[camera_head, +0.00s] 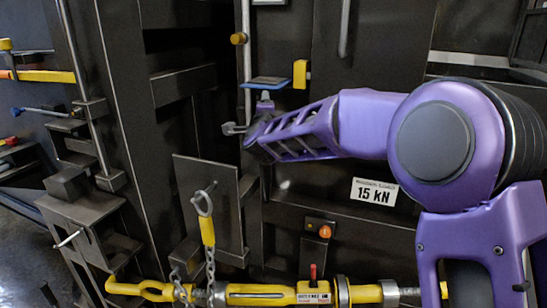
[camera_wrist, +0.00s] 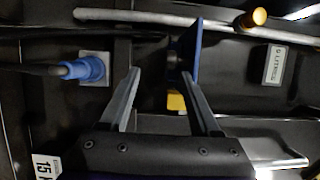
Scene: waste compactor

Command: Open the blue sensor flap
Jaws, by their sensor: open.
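The blue sensor flap (camera_head: 267,82) is a thin plate in the head view, beside a small yellow block (camera_head: 300,73) on the dark panel. In the wrist view the flap (camera_wrist: 197,48) is seen nearly edge-on, with the yellow block (camera_wrist: 176,102) below it. My gripper (camera_head: 238,128) is below the flap in the head view. In the wrist view my gripper (camera_wrist: 160,73) is open and empty. Its right fingertip overlaps the flap's lower edge in the picture; I cannot tell whether they touch. The left finger is well clear of it.
A grey vertical rod (camera_head: 246,70) with an orange knob (camera_head: 238,38) runs close by the flap. A blue connector with a cable (camera_wrist: 85,68) is left of my fingers. A yellow turnbuckle bar (camera_head: 260,294) and a chain (camera_head: 210,265) lie lower down.

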